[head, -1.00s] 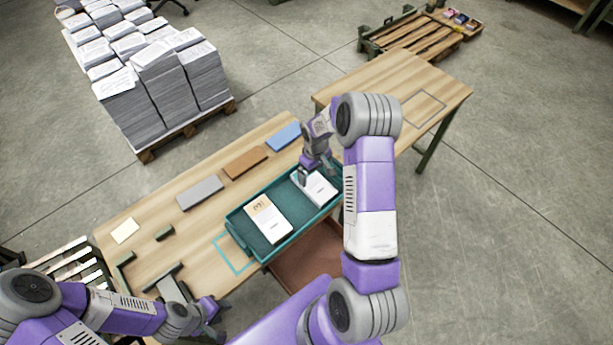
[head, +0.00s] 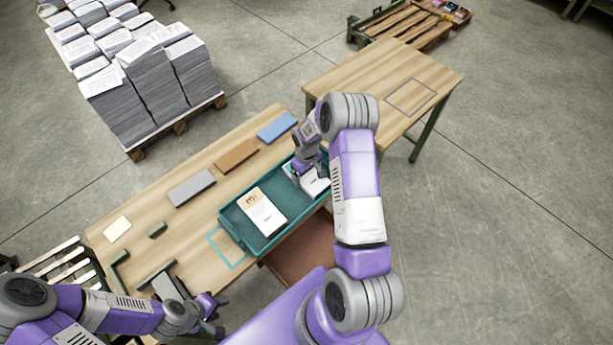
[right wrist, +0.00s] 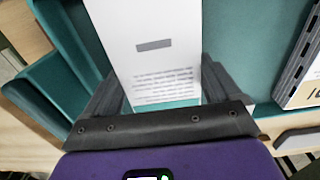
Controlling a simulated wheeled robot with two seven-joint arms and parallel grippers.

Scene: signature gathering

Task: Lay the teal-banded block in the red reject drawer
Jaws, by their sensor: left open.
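A white block (head: 317,187) lies at the right end of the teal tray (head: 228,213) in the head view, partly hidden by my right gripper (head: 308,177). In the right wrist view this white block (right wrist: 155,45) has a grey label and printed lines, with a teal strip at its near end that may be its band or the tray floor. The fingers of my right gripper (right wrist: 165,93) flank the block; whether they press on it is unclear. The reddish-brown drawer (head: 298,250) stands out below the table's front edge. My left gripper (head: 217,314) is open and empty at lower left.
Another white block with a tan end (head: 262,212) lies in the tray's middle. Grey (head: 191,187), brown (head: 237,156) and blue (head: 277,127) pads line the table's back. A second table (head: 385,85) stands behind right. My right arm passes beside the drawer.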

